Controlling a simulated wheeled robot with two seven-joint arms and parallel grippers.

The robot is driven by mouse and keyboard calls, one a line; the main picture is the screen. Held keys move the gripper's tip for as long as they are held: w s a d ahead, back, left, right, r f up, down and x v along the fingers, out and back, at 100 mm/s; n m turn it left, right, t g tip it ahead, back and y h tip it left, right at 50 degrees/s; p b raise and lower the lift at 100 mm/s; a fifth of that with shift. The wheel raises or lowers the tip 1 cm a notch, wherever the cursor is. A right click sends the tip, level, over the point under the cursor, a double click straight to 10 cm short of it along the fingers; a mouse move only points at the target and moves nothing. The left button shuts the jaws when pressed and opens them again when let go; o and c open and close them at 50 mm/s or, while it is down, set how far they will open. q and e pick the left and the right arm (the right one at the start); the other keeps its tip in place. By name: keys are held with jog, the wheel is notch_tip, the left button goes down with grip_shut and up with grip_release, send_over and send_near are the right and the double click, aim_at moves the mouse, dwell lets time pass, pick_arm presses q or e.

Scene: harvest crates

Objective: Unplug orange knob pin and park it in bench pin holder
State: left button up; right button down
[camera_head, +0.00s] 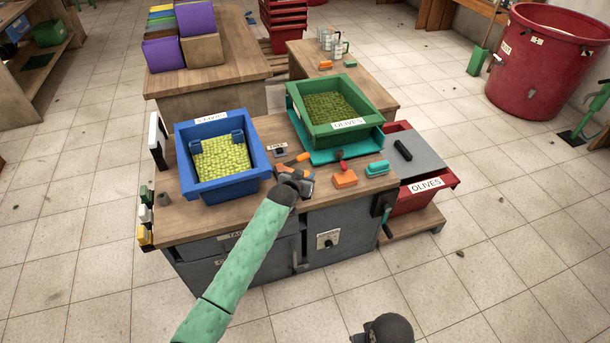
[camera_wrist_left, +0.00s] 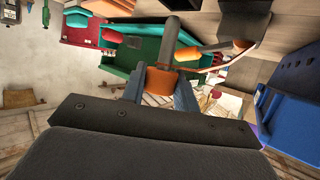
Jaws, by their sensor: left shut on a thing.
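My left gripper (camera_head: 288,170) is over the bench top, right of the blue crate. In the left wrist view its fingers (camera_wrist_left: 159,90) are shut on an orange knob (camera_wrist_left: 160,80), with a grey shaft (camera_wrist_left: 172,38) extending away from it. Another orange piece (camera_head: 302,157) shows just beyond the gripper in the head view; the wrist view shows an orange end (camera_wrist_left: 241,46) on a grey rod there. A small labelled plate (camera_head: 277,148) with a dark fitting is beside the blue crate; I cannot tell whether it is the pin holder.
The blue crate (camera_head: 184,155) holds light-green fruit. The green crate (camera_head: 372,122) holds olives on a teal tray (camera_head: 318,157). A red knob (camera_head: 341,157), an orange block (camera_head: 345,179) and a teal block (camera_head: 377,168) lie on the bench's right side. A red olive bin (camera_head: 427,197) stands right.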

jog(key=shift+r, duration=0.3)
dwell(0.5)
